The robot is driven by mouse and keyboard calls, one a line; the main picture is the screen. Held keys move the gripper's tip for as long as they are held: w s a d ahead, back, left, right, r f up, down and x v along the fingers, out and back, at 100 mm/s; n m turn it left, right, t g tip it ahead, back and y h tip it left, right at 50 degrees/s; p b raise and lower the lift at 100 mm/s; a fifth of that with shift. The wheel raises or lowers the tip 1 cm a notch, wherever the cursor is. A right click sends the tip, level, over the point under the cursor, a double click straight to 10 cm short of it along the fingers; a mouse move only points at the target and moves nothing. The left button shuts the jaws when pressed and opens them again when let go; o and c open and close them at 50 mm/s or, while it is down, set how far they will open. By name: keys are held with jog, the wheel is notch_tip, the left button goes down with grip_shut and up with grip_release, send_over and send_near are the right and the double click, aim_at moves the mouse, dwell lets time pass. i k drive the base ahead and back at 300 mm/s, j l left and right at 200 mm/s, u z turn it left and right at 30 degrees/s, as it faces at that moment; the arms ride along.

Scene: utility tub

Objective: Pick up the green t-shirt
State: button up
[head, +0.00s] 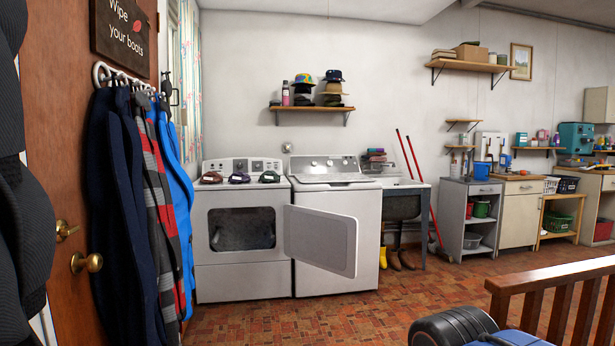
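I cannot make out a green t-shirt for certain. A small stack of coloured folded items (375,156) sits at the back of the utility tub (403,184); it is too small to tell whether a green shirt is in it. A small dark green item (270,177), perhaps a cap, lies on the dryer beside a red one and a purple one. My gripper is not in view.
The front-loading dryer (240,241) has its door (320,241) swung open to the right. Coats (118,200) hang at left by a brown door. Red-handled tools (411,156) lean by the tub. A wooden railing (545,279) stands front right. Brick floor (330,317) is clear centrally.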

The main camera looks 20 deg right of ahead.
aim_at(270, 176)
jog(key=i+l+z, duration=0.2)
jog(key=i, duration=1.45)
jog(key=i+j+z, duration=0.2)
jog(key=i, duration=1.4)
jog(key=i+l+u, duration=0.2)
jog(key=i, duration=0.25)
jog(key=i+l+u, duration=0.2)
jog(key=i, duration=0.25)
jog(key=i+l+u, duration=0.25)
jog(key=i, duration=0.2)
